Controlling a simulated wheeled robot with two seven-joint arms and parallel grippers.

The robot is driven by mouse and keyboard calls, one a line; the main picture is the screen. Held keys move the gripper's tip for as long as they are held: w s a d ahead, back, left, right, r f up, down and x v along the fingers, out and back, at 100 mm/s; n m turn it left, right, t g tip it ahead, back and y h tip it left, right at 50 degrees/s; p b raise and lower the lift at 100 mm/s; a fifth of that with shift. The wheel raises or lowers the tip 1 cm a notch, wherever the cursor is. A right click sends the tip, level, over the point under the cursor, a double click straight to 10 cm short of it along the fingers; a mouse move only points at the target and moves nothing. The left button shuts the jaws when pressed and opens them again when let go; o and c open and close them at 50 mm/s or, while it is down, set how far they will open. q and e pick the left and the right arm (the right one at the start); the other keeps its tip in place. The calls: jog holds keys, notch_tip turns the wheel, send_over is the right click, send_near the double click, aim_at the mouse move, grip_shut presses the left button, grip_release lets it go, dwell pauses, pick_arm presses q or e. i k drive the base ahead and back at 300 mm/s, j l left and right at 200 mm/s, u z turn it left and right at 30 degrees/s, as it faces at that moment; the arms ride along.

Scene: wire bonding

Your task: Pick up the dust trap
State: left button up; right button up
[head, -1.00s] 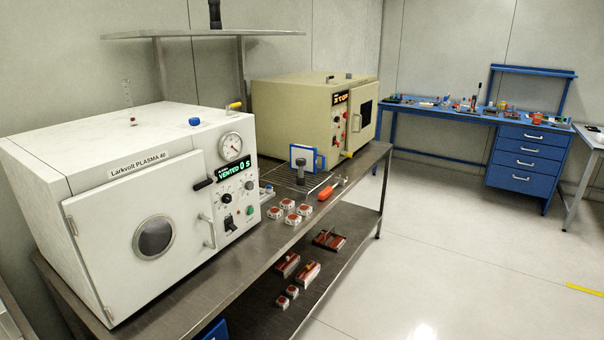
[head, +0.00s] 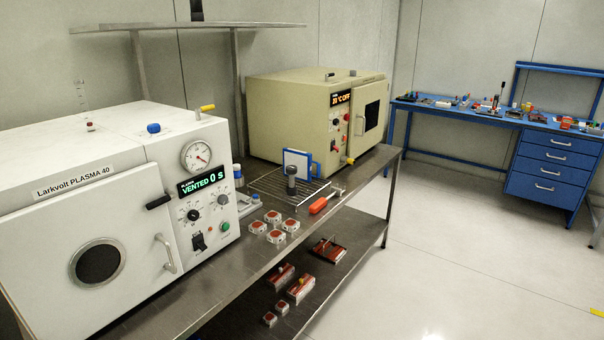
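I cannot tell for certain which thing is the dust trap. A dark upright cylinder with a wider top (head: 291,178) stands at a wire rack (head: 262,184) on the steel bench, in front of a blue-framed white panel (head: 298,163). Another dark upright object (head: 196,10) stands on the wall shelf, cut off by the top edge. Neither of my grippers is in view.
The white plasma machine (head: 60,225) fills the bench's left end; a beige oven (head: 290,122) stands at its far end. Several red-and-white pieces (head: 275,217) and an orange-handled tool (head: 320,206) lie between. A blue workbench (head: 540,125) holds small items.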

aim_at(292, 171)
jog(key=i+l+u, duration=0.1)
jog(key=l, duration=0.25)
jog(key=i+l, duration=0.3)
jog(key=i+l+u, duration=0.15)
jog(key=l, duration=0.25)
jog(key=i+l, duration=0.25)
jog(key=l, duration=0.15)
jog(key=i+l+u, duration=0.15)
jog(key=l, duration=0.2)
jog(key=i+l+u, duration=0.1)
jog(key=l, duration=0.3)
jog(key=i, duration=0.1)
